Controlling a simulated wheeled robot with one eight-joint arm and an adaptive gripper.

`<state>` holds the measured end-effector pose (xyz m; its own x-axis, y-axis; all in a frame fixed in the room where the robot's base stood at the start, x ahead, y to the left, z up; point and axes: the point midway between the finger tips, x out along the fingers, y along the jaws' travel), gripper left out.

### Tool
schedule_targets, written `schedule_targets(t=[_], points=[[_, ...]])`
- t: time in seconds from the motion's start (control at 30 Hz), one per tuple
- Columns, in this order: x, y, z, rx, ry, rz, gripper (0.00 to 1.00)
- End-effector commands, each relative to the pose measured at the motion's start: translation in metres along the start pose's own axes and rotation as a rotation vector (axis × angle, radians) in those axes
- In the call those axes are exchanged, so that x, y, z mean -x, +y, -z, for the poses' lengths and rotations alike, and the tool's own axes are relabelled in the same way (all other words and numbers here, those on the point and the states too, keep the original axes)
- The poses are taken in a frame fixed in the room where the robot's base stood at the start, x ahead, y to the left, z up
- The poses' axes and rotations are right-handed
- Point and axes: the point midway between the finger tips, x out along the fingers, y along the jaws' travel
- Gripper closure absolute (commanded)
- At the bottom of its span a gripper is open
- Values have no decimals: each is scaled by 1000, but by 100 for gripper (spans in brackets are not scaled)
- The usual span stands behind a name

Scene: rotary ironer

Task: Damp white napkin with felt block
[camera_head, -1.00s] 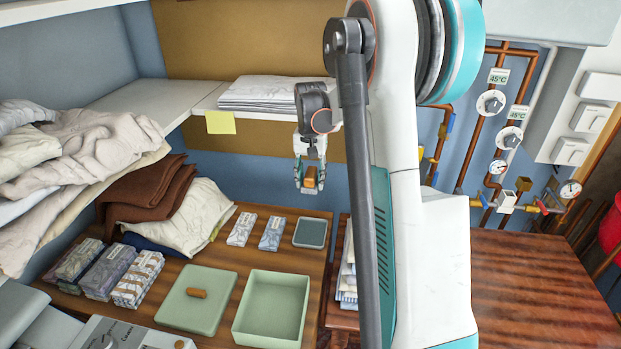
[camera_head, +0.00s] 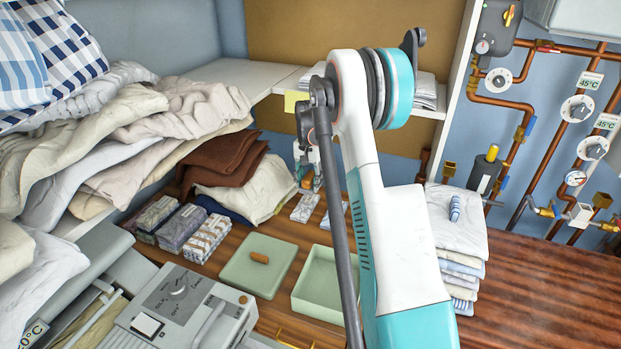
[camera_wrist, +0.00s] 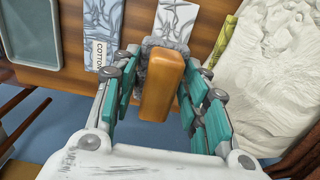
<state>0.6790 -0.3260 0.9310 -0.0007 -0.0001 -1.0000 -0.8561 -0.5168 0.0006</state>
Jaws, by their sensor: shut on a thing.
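My gripper (camera_head: 308,172) is shut on the felt block (camera_wrist: 164,88), holding it by its orange-brown wooden handle, with grey felt at the block's far end in the wrist view. The gripper also shows in the wrist view (camera_wrist: 160,75), its teal-padded fingers on both sides of the handle. The block is held above the wooden table, near two patterned packets. A white folded napkin (camera_head: 460,235) lies on top of a stack of folded cloths at the right, with a small blue-striped roll on it. Whether it is damp cannot be told.
An open green box (camera_head: 322,285) and its lid (camera_head: 245,268) lie on the table (camera_head: 220,262). Patterned packets (camera_head: 182,228) and heaped linens (camera_head: 165,120) are left, the grey ironer controls (camera_head: 180,300) in front. Bare wood (camera_head: 550,290) is right of the stack.

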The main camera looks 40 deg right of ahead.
Motion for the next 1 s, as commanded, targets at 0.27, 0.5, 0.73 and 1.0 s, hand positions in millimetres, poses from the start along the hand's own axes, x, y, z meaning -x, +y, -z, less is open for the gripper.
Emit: schedule_targets(t=[0.27, 0.5, 0.73, 1.0], points=[[-11, -2, 4, -13, 0, 0, 78], [-27, -2, 4, -12, 0, 0, 78], [-51, -3, 4, -12, 0, 0, 78], [-67, -2, 4, -11, 0, 0, 78]])
